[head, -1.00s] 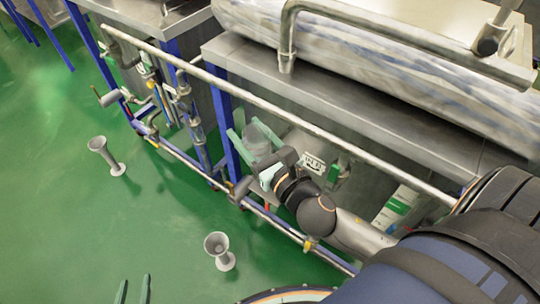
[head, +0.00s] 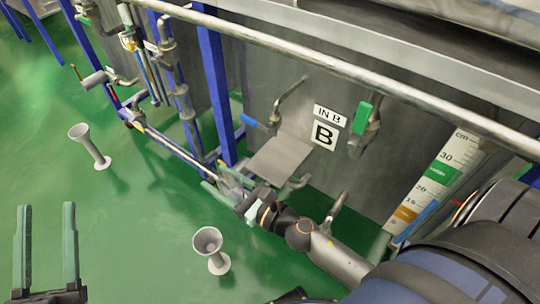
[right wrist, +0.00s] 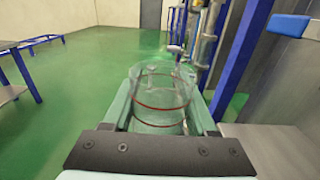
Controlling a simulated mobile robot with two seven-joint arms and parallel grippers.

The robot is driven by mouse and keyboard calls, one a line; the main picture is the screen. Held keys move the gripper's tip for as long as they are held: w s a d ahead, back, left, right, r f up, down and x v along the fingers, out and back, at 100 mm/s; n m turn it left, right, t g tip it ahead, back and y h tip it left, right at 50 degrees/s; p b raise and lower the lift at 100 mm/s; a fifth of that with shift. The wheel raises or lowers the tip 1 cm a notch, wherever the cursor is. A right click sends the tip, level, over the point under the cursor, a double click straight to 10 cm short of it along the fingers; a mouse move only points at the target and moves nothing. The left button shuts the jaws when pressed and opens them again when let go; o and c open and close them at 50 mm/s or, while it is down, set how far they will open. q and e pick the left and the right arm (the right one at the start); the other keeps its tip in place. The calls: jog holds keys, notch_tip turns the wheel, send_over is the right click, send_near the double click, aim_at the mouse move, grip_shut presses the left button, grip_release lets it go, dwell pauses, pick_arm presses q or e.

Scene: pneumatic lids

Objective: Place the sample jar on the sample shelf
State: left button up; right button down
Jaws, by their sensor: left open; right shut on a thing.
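The sample jar (right wrist: 160,98) is clear glass with red rings. It is upright between the fingers of my right gripper (right wrist: 161,112), which is shut on it. In the head view the jar (head: 230,182) is small and partly hidden by the gripper. A flat grey plate, apparently the sample shelf (head: 281,157), juts from the metal cabinet below the "IN B" sign. The jar is just left of this plate and apart from it. A grey surface, likely the same plate (right wrist: 270,146), shows right of the jar in the right wrist view. My left gripper (head: 46,238) is open and empty at lower left.
A long rail (head: 330,65) crosses in front of the cabinet. A blue post (head: 217,90) and pipes stand left of the plate; a blue-handled tap (head: 270,122) is above it. Two grey flared stands (head: 209,250) (head: 90,147) are on the open green floor.

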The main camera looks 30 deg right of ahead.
jog(key=w+d, duration=0.2)
jog(key=d, duration=0.3)
jog(key=w+d+b, duration=0.1)
jog(key=w+d, duration=0.1)
jog(key=d, duration=0.2)
jog(key=w+d+b, duration=0.1)
jog(key=w+d, duration=0.1)
jog(key=d, duration=0.3)
jog(key=shift+d, duration=0.35)
jog(key=shift+w+d, duration=0.1)
jog(key=shift+d, duration=0.05)
pick_arm(q)
jog(key=s+d+r+m+h+b, duration=0.1)
jog(key=s+r+m+h, duration=0.3)
jog(key=s+h, duration=0.1)
jog(key=shift+r+h+b, duration=0.15)
jog(key=shift+h+b, duration=0.25)
jog(key=shift+h, duration=0.2)
pick_arm(e)
jog(key=shift+f, duration=1.65)
jog(key=shift+f, duration=0.1)
jog(key=shift+f, duration=0.15)
jog(key=shift+c, duration=1)
grip_release()
pick_arm(q)
jog(key=shift+w, duration=0.1)
